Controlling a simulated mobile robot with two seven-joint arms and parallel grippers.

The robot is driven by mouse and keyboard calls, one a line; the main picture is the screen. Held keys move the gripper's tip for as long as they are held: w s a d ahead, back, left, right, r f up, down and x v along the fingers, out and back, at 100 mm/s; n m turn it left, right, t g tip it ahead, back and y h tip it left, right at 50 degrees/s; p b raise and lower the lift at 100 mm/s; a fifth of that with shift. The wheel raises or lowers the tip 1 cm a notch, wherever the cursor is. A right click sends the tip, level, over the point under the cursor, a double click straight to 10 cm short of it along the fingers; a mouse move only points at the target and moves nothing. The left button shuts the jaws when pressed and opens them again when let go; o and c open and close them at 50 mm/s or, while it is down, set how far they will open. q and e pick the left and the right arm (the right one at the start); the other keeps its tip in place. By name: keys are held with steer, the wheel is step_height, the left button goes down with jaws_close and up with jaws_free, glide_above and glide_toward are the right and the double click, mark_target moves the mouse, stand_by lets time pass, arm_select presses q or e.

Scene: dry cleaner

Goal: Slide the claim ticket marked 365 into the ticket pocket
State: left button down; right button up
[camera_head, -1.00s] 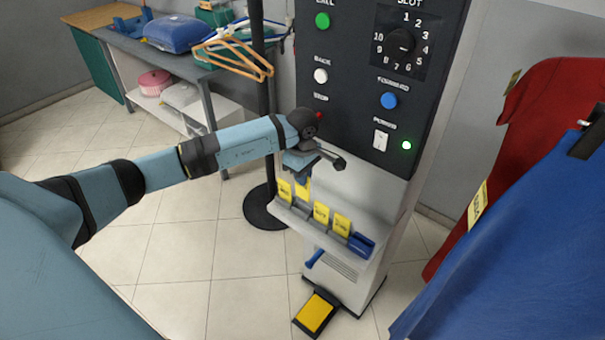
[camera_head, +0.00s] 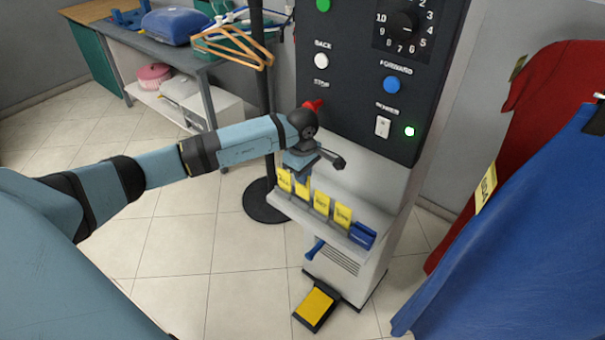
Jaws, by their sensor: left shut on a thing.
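My left gripper (camera_head: 306,163) is shut on a yellow ticket (camera_head: 303,188) just under its fingers, at the ledge (camera_head: 309,217) on the front of the grey machine. The held ticket is upright in line with other yellow tickets: one to its left (camera_head: 285,180) and two to its right (camera_head: 321,202) (camera_head: 342,215). I cannot read which is marked 365. I cannot tell whether the held ticket's lower edge sits in a pocket of the ledge. A blue holder (camera_head: 363,235) is at the ledge's right end. My right gripper is not in view.
The control panel (camera_head: 365,80) with buttons and a dial rises above the ledge. A yellow pedal (camera_head: 314,308) is on the floor below. A blue garment (camera_head: 500,220) and a red garment (camera_head: 545,110) hang at right. A black pole stands left of the machine.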

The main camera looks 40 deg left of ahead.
arm_select(q)
steer(key=c, duration=1.2)
jaws_free()
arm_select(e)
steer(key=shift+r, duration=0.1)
